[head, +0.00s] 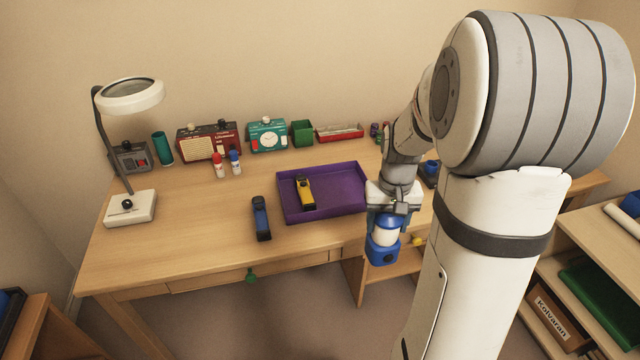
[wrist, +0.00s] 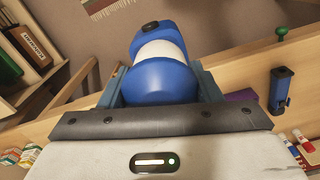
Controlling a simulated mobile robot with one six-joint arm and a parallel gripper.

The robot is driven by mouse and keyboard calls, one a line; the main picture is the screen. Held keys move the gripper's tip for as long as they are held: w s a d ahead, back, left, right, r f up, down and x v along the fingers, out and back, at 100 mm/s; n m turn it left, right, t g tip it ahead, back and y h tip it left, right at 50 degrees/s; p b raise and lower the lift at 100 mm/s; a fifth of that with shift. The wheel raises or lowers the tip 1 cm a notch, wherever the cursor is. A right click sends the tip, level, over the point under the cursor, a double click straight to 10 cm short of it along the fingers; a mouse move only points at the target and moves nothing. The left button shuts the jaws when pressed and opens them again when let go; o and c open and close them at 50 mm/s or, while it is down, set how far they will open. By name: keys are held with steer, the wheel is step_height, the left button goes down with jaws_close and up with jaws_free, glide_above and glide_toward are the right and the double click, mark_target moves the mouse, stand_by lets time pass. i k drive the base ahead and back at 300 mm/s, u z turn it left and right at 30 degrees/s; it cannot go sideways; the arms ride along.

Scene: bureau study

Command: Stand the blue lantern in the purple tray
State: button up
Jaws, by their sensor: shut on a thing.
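The blue lantern (head: 383,246) has a blue base, a white middle and a blue top. My gripper (head: 388,208) is shut on its top and holds it upright, just off the desk's front edge, to the right of the tray. In the wrist view the lantern (wrist: 162,65) sits between the two fingers of my gripper (wrist: 160,92). The purple tray (head: 338,200) lies on the desk and holds a yellow and black tool (head: 305,193) in its left part. The tray's right part is bare.
A blue and black tool (head: 261,218) lies left of the tray on the desk (head: 180,240). Red and blue bottles (head: 235,162), a teal clock radio (head: 267,136) and a green box (head: 302,133) stand behind. A magnifier lamp (head: 130,207) stands at left. Shelves (head: 590,270) are at right.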

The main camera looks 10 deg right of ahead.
mark_target(342, 191)
steer(key=i, duration=1.15)
